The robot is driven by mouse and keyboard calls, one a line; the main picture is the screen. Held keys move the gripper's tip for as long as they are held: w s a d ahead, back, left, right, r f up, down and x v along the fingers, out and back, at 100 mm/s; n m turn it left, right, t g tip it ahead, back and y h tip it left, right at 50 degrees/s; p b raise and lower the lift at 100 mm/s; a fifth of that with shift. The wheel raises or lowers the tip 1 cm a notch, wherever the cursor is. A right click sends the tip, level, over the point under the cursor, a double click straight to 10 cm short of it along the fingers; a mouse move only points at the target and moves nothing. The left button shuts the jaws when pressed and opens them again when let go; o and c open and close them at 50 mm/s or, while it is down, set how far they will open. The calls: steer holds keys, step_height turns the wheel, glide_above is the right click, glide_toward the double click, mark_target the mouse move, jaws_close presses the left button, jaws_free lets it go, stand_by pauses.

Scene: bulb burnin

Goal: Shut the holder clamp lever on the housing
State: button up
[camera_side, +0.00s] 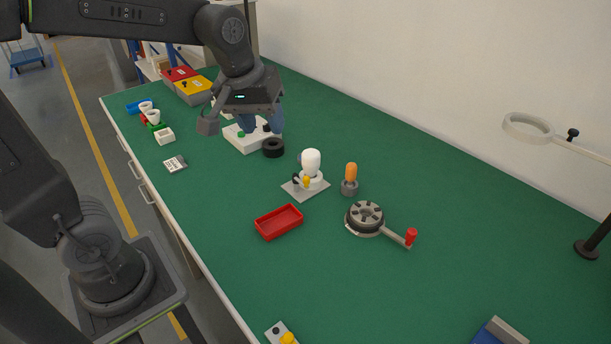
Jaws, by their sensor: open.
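A small grey holder plate (293,190) lies on the green table near the middle. A white rounded housing or bulb (311,160) stands upright on it. At its foot are a small yellow knob (307,181) and a dark upright piece, which may be the clamp lever; at this size I cannot tell whether it is open or shut. My gripper (263,122) is open, up and left of the holder, apart from it, over a white box (242,142) and a black ring (273,147). Its fingertips are partly hard to make out.
An orange-handled tool (351,173) stands right of the holder. A red tray (279,221) and a round fixture (367,217) with a red-knobbed arm are in front. A stand with a ring (528,127) is at right.

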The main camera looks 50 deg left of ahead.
steer(key=w+a+f+n+g, duration=0.1)
steer(key=w+a+f+n, duration=0.15)
steer(key=w, duration=0.25)
steer(key=w+a+f+n+g, duration=0.1)
steer(key=w+f+n, duration=0.1)
steer(key=w+n, duration=0.15)
steer(key=n, duration=0.3)
glide_toward(306, 177)
steer(key=shift+g, duration=0.4)
steer(key=f, duration=0.6)
steer(key=w+f, duration=0.1)
steer(key=f, duration=0.2)
steer(key=shift+f, duration=0.1)
steer(key=shift+c, duration=0.2)
jaws_close()
